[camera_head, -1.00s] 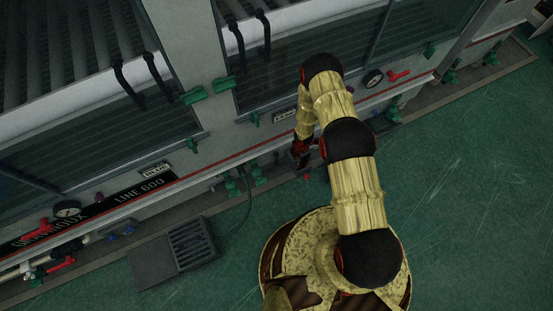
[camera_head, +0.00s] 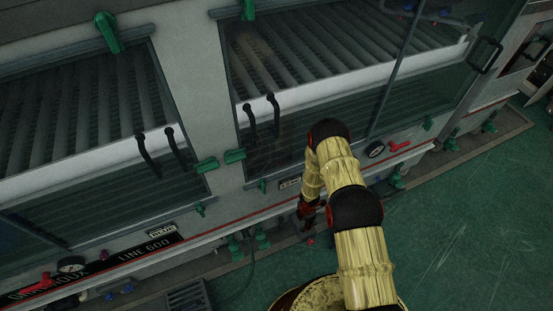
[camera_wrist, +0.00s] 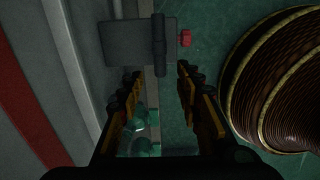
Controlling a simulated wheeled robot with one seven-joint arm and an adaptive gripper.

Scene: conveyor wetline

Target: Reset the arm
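My gripper (camera_head: 308,212) hangs at the end of my folded yellow arm, beside the lower front of the machine in the head view. In the wrist view my gripper (camera_wrist: 160,88) has its two fingers apart, with nothing between them. Beyond the fingertips is a dark grey plate with a bar across it (camera_wrist: 130,42) and a small red knob (camera_wrist: 185,38). The red knob also shows just below the gripper in the head view (camera_head: 310,241). My round base shows at the right of the wrist view.
The machine front has glass doors with black handles (camera_head: 262,118), green latches (camera_head: 207,164), a gauge (camera_head: 376,149) and a red valve handle (camera_head: 400,146). Green valves (camera_head: 235,247) sit low along it. A floor grate (camera_head: 188,299) lies at the bottom. Green floor (camera_head: 470,230) is clear at right.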

